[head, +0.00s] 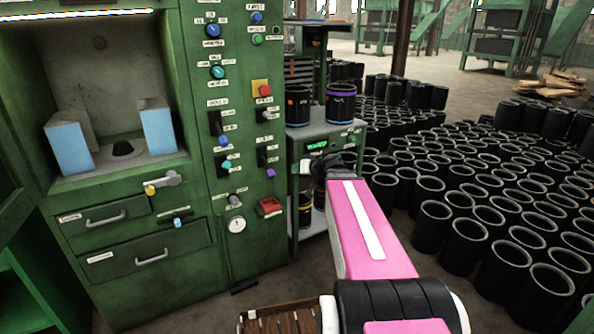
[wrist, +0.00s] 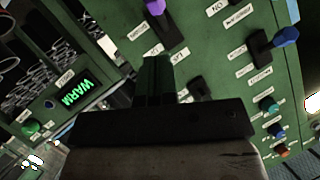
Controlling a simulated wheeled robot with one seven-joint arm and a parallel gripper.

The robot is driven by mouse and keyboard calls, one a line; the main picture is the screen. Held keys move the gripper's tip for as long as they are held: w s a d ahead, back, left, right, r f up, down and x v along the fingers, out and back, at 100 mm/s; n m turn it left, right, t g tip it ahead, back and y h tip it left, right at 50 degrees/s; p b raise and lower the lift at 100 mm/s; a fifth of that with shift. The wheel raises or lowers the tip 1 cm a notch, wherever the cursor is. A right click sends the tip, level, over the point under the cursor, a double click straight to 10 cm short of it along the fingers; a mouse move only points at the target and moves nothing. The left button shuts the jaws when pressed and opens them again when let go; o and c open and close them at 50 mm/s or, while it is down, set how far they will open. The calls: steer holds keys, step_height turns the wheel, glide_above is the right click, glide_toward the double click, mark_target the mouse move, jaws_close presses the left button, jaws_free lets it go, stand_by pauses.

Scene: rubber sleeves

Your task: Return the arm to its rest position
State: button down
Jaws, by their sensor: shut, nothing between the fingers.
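My pink arm (head: 363,225) reaches forward from the bottom of the head view, in front of the gap between the green machine (head: 165,245) and the black sleeves. Its dark wrist end lies before the small green cart. In the wrist view my gripper (wrist: 157,62) points at the green panel (wrist: 225,65), with its dark fingers together and nothing between them. I cannot tell from the wrist view how far the fingertips are from the panel. In the head view the fingers are too small and dark to make out.
Black sleeves (head: 433,215) crowd the floor to the right. The cart (head: 355,132) bears large dark cans (head: 340,105). A lit display reading WARM (wrist: 76,92) shows in the wrist view. Knobs and levers (head: 216,122) stick out from the machine. A brown slatted thing (head: 280,322) sits at the bottom.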

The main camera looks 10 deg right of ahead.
steer(key=shift+f, duration=0.1)
steer(key=s+a+f+m+g+h, duration=0.2)
steer(key=s+f+g+h, duration=0.6)
steer(key=s+f, duration=1)
step_height(320, 180, down, 2)
steer(key=a+g, duration=0.1)
steer(key=g, duration=0.1)
steer(key=shift+s+f+g, duration=0.15)
steer(key=shift+s+g, duration=0.05)
steer(key=shift+g, duration=0.2)
